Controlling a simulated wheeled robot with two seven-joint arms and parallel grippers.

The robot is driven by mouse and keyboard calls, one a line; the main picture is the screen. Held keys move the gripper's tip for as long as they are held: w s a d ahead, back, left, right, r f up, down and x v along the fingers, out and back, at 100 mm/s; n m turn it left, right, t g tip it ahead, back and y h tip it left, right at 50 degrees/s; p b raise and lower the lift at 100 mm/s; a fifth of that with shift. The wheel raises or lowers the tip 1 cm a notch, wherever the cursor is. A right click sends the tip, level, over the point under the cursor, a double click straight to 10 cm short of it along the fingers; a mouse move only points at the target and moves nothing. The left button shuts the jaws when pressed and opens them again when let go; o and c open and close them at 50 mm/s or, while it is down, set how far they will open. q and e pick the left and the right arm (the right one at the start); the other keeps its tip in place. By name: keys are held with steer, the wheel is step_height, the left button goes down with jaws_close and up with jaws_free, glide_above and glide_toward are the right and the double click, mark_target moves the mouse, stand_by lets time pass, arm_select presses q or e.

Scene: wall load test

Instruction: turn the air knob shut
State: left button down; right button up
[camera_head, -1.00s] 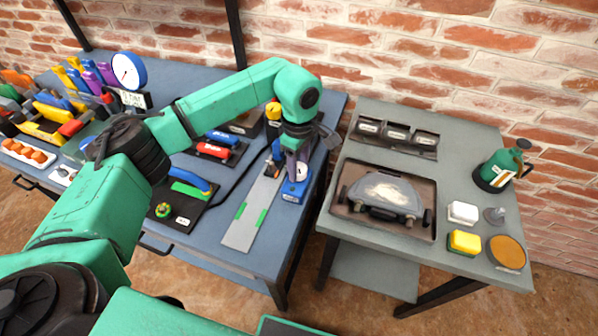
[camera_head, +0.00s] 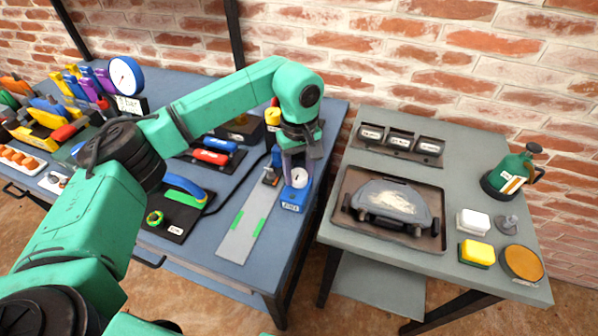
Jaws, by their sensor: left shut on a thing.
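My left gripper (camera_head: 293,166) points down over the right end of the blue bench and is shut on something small. The jaws and wrist hide what it holds, so I cannot see the air knob clearly. Just below the jaws is a blue block (camera_head: 292,203) with a white round dial (camera_head: 299,178) and a label. A small orange and dark piece (camera_head: 271,173) stands just left of the jaws. My right gripper is not in view.
A grey table (camera_head: 470,170) on the right carries a tray, sponges and a green sprayer (camera_head: 511,172). A brick wall is behind.

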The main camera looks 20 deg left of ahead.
mark_target(299, 174)
arm_select(q)
steer(key=shift+w+r, duration=0.1)
steer(key=shift+r, duration=0.05)
steer(key=shift+c, duration=1.4)
jaws_free()
step_height(299, 174, up, 14)
steer(key=shift+r+b, duration=0.25)
steer(key=shift+b, duration=0.1)
